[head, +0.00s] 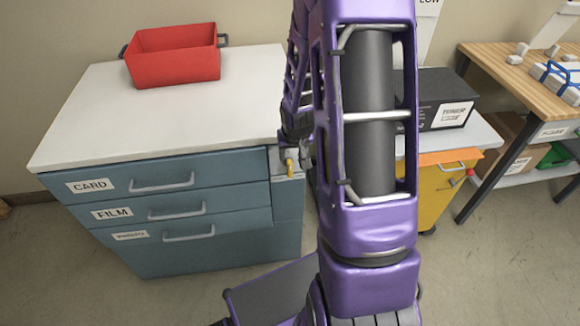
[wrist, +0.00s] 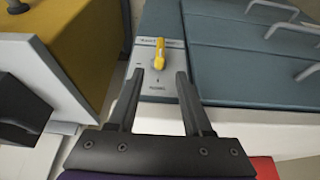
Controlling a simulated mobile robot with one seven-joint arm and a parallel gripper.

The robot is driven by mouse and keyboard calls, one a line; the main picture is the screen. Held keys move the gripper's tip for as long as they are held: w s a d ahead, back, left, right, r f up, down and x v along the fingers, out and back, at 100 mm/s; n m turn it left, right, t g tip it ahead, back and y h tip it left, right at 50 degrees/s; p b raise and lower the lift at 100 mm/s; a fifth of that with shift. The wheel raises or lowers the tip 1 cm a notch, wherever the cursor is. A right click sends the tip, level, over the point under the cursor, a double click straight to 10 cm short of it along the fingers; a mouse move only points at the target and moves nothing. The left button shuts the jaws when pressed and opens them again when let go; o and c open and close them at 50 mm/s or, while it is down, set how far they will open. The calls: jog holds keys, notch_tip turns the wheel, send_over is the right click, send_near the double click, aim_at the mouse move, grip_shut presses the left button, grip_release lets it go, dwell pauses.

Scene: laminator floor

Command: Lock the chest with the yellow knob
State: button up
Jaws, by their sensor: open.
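The chest (head: 170,250) is a blue-grey drawer unit with a white top and drawers labelled CARD, FILM and a third label too small to read; all look shut. Its yellow knob (head: 291,166) sits on a pale plate at the upper right of its front. In the wrist view the yellow knob (wrist: 160,52) is a narrow lever, lined up lengthwise with the plate (wrist: 155,85), which has small print at both ends. My gripper (wrist: 161,73) is open and empty, its fingertips either side of the knob's line, just short of it. In the head view my arm hides most of the gripper.
A red bin (head: 175,62) stands on the chest's white top. A yellow cabinet (head: 435,195) with a red knob stands to the right, close beside my arm, with a dark box (head: 440,97) above it. A wooden table (head: 510,75) is at the far right. Floor is clear in front of the chest.

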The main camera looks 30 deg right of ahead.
aim_at(290, 163)
jog(key=b+x, duration=0.1)
jog(key=x, duration=0.7)
jog(key=shift+w+d+f, duration=0.1)
jog(key=shift+w+f, duration=0.1)
jog(key=shift+f, duration=0.15)
grip_shut()
